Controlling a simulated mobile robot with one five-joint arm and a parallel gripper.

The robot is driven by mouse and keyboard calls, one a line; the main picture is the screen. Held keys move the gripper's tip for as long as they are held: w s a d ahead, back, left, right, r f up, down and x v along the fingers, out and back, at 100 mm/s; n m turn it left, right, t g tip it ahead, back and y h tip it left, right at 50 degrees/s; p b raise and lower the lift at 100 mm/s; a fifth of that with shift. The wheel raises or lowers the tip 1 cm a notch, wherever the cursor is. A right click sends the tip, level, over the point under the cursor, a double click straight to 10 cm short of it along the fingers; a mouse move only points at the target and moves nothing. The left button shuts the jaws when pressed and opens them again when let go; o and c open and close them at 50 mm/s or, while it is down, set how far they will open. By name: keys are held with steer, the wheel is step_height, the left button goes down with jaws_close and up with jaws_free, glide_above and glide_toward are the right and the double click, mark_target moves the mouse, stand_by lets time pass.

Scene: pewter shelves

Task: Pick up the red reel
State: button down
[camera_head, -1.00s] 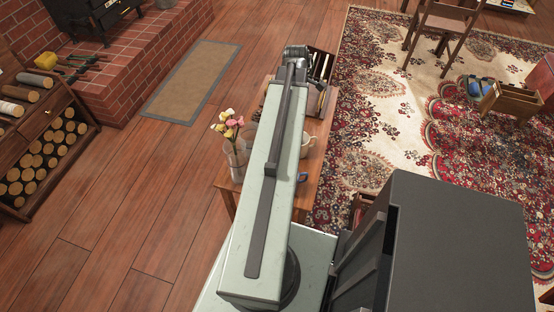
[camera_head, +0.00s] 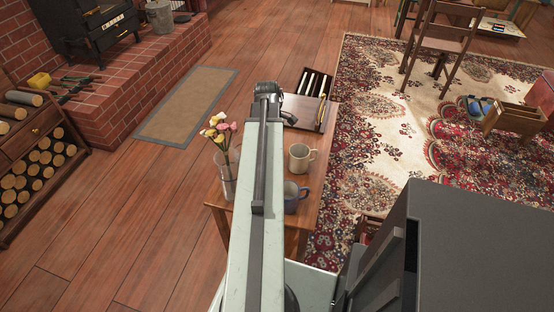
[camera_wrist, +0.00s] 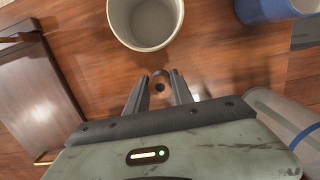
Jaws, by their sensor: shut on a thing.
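In the wrist view my gripper (camera_wrist: 159,84) points at the wooden table, with its two dark fingers closed on a small round reddish-brown thing. I take it to be the red reel (camera_wrist: 159,93), seen end-on with a dark hole in its middle. It blends with the wood behind it, so its outline and its height above the table are unclear. In the head view my arm hides the gripper and the reel.
The wooden table (camera_head: 312,218) bears a cream mug (camera_head: 302,158), a blue mug (camera_head: 294,197), a vase of flowers (camera_head: 226,175) and a wooden box (camera_head: 308,112). The cream mug (camera_wrist: 145,22) is just beyond the fingertips in the wrist view. Open floor lies left.

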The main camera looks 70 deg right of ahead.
step_height(320, 180, down, 4)
steer(key=b, duration=0.2)
steer(key=shift+r+b, duration=0.2)
steer(key=shift+b, duration=0.2)
steer(key=shift+r, duration=0.15)
steer(key=c, duration=1.1)
jaws_free()
steer(key=r+p, duration=0.4)
steer(key=w+r+p, duration=0.1)
steer(key=r+p, duration=0.7)
steer(key=shift+w, duration=0.25)
